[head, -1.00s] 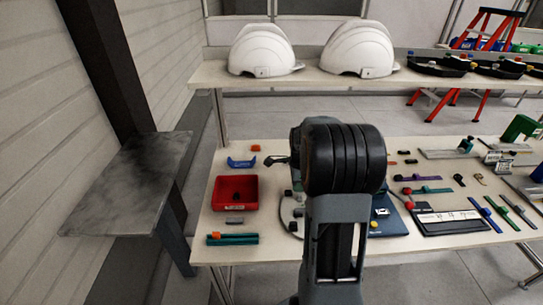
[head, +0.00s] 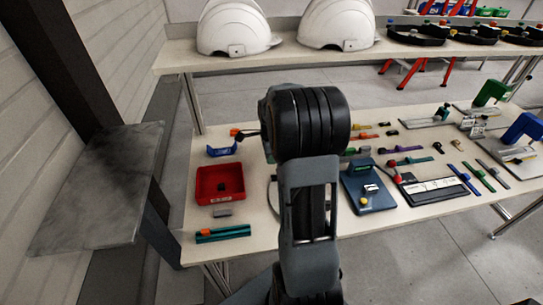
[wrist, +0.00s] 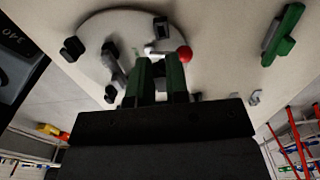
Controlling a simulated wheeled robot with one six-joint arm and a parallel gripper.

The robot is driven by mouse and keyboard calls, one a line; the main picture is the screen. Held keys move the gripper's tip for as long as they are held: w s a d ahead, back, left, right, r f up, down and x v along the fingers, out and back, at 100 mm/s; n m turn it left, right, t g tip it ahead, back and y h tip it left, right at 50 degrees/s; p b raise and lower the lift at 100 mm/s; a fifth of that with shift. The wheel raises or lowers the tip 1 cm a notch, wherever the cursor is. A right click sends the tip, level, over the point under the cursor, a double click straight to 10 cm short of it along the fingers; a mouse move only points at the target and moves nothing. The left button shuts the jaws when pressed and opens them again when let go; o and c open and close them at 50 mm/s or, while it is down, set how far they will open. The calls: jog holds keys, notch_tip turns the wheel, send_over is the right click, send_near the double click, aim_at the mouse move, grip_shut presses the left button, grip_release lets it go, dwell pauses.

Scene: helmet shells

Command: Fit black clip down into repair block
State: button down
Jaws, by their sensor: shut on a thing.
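In the wrist view the two green fingers of my gripper (wrist: 160,80) are close together over a round grey plate (wrist: 98,30). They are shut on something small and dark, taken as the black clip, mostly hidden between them. A black piece with a pale bar (wrist: 160,28) lies just beyond the fingertips; a red ball (wrist: 184,54) is to their right. I cannot tell which fitting on the plate is the repair block. In the head view my arm hides the gripper and most of the plate.
A red bin (head: 205,197), a blue bracket (head: 222,150) and teal bars (head: 222,233) lie left on the table (head: 330,228). A blue base (head: 378,203) and a black tray (head: 418,198) lie right. White helmets (head: 235,28) stand on the back shelf. A dark post (head: 62,60) rises at left.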

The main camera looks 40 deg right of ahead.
jog(key=b, duration=0.4)
send_over(272, 177)
jog(key=shift+a+f, duration=0.1)
jog(key=shift+f, duration=2.85)
jog(key=shift+f+b, duration=0.65)
jog(key=shift+f, duration=0.55)
jog(key=c, duration=1)
grip_release()
jog(key=shift+c, duration=0.2)
jog(key=shift+r, duration=0.1)
notch_tip(272, 177, up, 14)
jog(key=shift+p, duration=0.45)
